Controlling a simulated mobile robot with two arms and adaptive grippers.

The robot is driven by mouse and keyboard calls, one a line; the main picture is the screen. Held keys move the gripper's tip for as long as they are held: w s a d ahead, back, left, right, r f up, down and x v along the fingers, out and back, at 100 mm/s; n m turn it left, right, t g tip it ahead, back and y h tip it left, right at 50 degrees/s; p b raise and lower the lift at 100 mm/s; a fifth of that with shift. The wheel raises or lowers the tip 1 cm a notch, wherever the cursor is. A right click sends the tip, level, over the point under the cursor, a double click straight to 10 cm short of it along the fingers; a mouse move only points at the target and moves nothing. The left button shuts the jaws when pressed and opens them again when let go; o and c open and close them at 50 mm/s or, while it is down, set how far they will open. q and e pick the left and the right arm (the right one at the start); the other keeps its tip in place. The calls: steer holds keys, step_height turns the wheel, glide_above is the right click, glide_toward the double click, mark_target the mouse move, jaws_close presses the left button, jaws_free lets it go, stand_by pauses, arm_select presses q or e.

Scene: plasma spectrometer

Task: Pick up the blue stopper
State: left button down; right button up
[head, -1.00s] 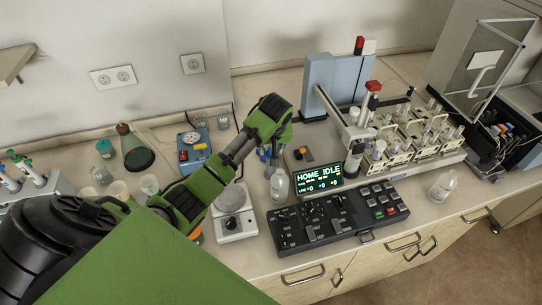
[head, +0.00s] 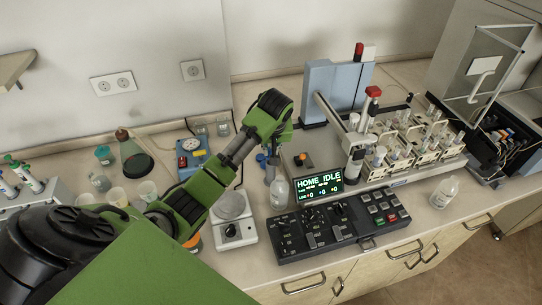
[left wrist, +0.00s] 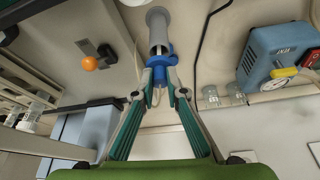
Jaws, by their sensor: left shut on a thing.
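The blue stopper (left wrist: 152,68) is between my left gripper's fingertips (left wrist: 160,88) in the left wrist view, with the fingers closed on its near side. A grey and clear cylindrical part (left wrist: 158,28) lies in line with the stopper, just beyond it; I cannot tell whether they are joined. In the head view, a bit of blue (head: 262,158) shows below my left gripper (head: 270,150), whose fingers are mostly hidden by the wrist. My right gripper is not in view.
The control panel (head: 338,224), a white hotplate (head: 234,228) and the spectrometer's display unit (head: 319,184) are near. A blue device (head: 192,150) stands behind left.

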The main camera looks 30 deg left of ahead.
arm_select(q)
step_height(320, 180, up, 9)
steer(key=b, duration=0.2)
steer(key=shift+w+b, duration=0.1)
steer(key=shift+b, duration=0.3)
step_height(320, 180, up, 6)
steer(key=p, duration=0.4)
steer(key=shift+r, duration=0.2)
steer(key=shift+d+f, duration=0.1)
